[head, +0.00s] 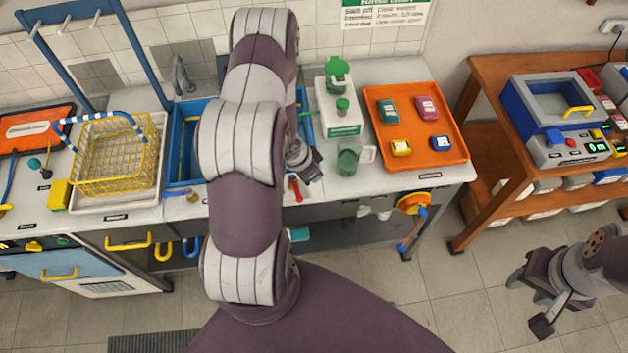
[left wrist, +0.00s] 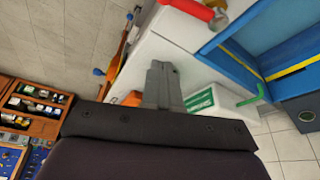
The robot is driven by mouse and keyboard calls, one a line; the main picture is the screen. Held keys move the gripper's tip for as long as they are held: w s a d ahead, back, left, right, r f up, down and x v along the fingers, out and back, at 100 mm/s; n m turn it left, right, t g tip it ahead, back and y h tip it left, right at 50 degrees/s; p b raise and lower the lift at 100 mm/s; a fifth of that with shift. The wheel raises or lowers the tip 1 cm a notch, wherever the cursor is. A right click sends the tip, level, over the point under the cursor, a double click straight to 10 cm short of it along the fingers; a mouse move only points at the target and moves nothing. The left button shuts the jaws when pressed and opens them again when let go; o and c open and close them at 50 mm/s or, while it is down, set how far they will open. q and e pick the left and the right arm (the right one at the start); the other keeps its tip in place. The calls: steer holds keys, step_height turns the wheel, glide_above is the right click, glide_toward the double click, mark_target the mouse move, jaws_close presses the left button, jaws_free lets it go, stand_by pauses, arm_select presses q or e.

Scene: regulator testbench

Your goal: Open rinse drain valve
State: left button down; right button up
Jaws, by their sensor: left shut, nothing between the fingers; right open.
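A red lever handle (head: 296,189) sticks out at the front edge of the counter, below the blue basin (head: 181,163). It shows large at the top of the left wrist view (left wrist: 198,10), with a metal end. I cannot tell for sure that it is the drain valve, or its exact setting. My left gripper (head: 312,166) is above the counter, just beyond and right of the red lever, apart from it. Its fingers are shut and empty in the left wrist view (left wrist: 162,85). My left arm hides much of the basin. My right gripper (head: 530,302) is open and empty over the floor at lower right.
A white-and-green dispenser (head: 340,115) and a green jug (head: 348,158) stand right of my left gripper. An orange tray (head: 418,159) with colored blocks is further right. A yellow wire basket (head: 115,155) is left. An orange wheel (head: 412,203) hangs on the counter front.

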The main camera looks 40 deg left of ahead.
arm_select(q)
steer(key=v, duration=0.5)
steer(key=shift+s+a+r+p, duration=0.25)
steer(key=shift+s+a+p, duration=0.1)
steer(key=shift+s, duration=0.1)
arm_select(e)
steer(key=shift+s+a+r, duration=0.2)
steer(key=shift+s+r, duration=0.3)
steer(key=shift+s, duration=0.15)
